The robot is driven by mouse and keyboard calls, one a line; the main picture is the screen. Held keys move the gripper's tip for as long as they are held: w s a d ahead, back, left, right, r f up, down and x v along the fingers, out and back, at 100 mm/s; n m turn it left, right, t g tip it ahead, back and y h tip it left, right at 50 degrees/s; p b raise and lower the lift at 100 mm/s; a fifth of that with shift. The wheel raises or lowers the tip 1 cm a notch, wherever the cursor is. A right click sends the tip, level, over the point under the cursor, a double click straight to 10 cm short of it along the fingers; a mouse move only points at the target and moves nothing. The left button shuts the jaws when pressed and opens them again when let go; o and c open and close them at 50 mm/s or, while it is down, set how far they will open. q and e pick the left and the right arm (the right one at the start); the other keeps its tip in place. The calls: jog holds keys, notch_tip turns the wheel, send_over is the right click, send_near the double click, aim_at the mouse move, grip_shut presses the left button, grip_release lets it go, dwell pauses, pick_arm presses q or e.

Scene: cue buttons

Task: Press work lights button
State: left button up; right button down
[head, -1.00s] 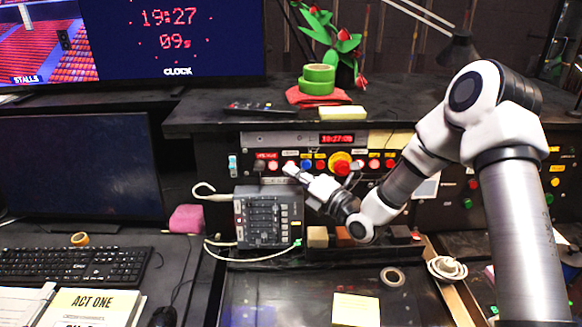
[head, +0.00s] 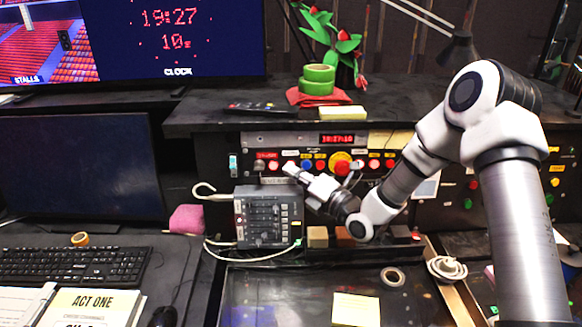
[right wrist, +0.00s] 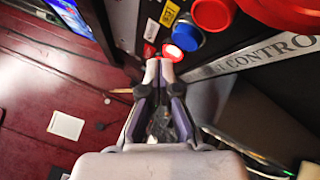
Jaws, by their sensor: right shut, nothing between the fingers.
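A black control panel (head: 430,170) carries a row of coloured buttons, among them a blue button (head: 306,164), a red button (head: 320,164) and a large red button on a yellow base (head: 340,162). Labels are too small to read, so I cannot tell which is the work lights button. My right gripper (head: 288,168) is shut and empty, its tips at the row's left part. In the right wrist view its tips (right wrist: 159,62) are at a red button with a pale, bright middle (right wrist: 172,52); I cannot tell if they touch. A blue button (right wrist: 187,37) is beside it. My left gripper is not in view.
A grey switch box (head: 268,217) with cables stands just below the gripper. Green tape rolls (head: 318,79), a remote (head: 262,108) and a yellow sponge (head: 342,112) lie on the shelf above. A tape ring (head: 392,276) and a yellow note (head: 356,309) lie on the desk.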

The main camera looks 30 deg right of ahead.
jog(key=shift+w+d, duration=0.1)
jog(key=shift+w, duration=0.1)
jog(key=shift+r, duration=0.1)
jog(key=shift+s, duration=0.1)
dwell(0.3)
jog(key=s+a, duration=0.2)
jog(key=s, duration=0.3)
jog(key=shift+s+a+r, duration=0.2)
jog(key=shift+a+r, duration=0.15)
dwell(0.9)
